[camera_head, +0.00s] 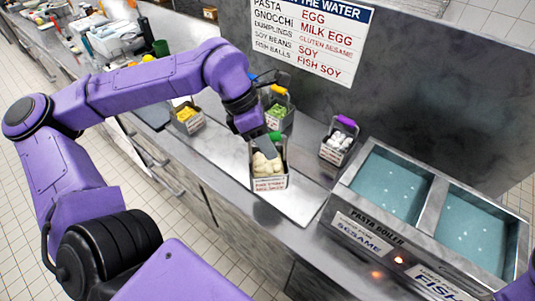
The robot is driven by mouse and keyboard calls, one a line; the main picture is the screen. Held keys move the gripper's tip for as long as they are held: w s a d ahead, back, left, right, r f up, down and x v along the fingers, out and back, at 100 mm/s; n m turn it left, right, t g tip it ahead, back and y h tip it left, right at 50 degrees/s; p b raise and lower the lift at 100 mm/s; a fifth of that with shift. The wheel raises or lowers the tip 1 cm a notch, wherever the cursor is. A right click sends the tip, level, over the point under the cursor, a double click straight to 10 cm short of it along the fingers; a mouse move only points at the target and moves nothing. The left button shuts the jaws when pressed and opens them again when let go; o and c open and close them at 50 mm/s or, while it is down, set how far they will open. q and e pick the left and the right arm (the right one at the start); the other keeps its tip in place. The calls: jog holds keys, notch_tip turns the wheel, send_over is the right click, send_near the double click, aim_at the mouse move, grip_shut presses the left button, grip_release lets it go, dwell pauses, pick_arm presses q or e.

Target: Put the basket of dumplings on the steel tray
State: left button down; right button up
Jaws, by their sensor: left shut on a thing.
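A small grey wire basket (270,182) holds pale, lumpy dumplings (265,164) and has a white label with red print, too small to read. A green piece of its handle shows at the top. My left gripper (265,146) reaches down from above and is shut on this basket at its handle; the fingertips are partly hidden. The basket is upright over the steel tray (305,203), a bright flat strip along the counter. I cannot tell whether its bottom touches the tray. My right gripper is not in view.
A basket of yellow pieces (187,118) stands to the left, a green-filled basket (278,112) behind, and a purple-handled basket (337,147) to the right. The pasta boiler (432,209) with two water basins fills the right. A sign (313,38) hangs on the back wall.

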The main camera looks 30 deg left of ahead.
pick_arm(q)
jog(key=w+a+f+b, duration=0.2)
jog(key=f, duration=0.1)
jog(key=w+f+b, duration=0.1)
jog(key=shift+a+f, duration=0.3)
jog(key=shift+a, duration=0.1)
notch_tip(320, 180, down, 5)
jog(key=w+a+b, duration=0.1)
jog(key=w+b, duration=0.1)
jog(key=b, duration=0.2)
jog(key=shift+w+a+f, duration=0.2)
jog(key=shift+w, duration=0.15)
jog(key=c, duration=0.9)
grip_release()
jog(key=shift+w+f, duration=0.15)
jog(key=shift+o, duration=0.2)
jog(key=b+v, duration=0.1)
jog(key=v, duration=1.1)
jog(key=shift+r, duration=0.2)
jog(key=shift+w, duration=0.1)
